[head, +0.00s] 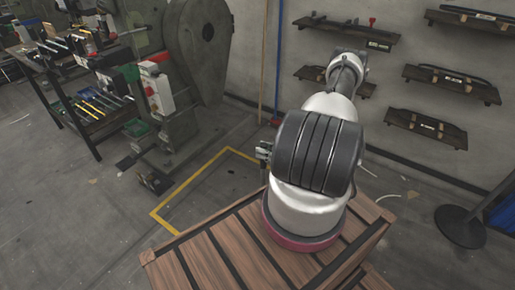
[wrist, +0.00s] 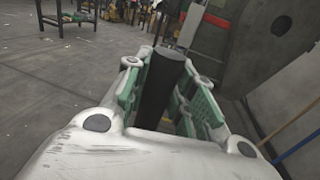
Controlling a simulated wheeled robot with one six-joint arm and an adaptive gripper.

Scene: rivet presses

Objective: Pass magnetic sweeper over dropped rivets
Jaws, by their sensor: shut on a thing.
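In the wrist view my gripper (wrist: 165,72) has its green-padded fingers on either side of a dark, smooth bar (wrist: 158,92). It is shut on this bar, which points away from the palm. The bar looks like a handle; the rest of it is hidden, so I cannot tell whether it belongs to the magnetic sweeper. In the head view, my arm hides most of the gripper; only a small dark grey part shows at its left. I cannot make out any rivets on the floor in either view.
A large grey-green press (head: 190,50) stands at the back left, beside a tool bench (head: 75,95). Yellow tape (head: 185,188) marks the floor before it. Blue and yellow poles (head: 277,60) lean on the wall near shelves (head: 433,83). A slatted wooden top (head: 215,250) is close below.

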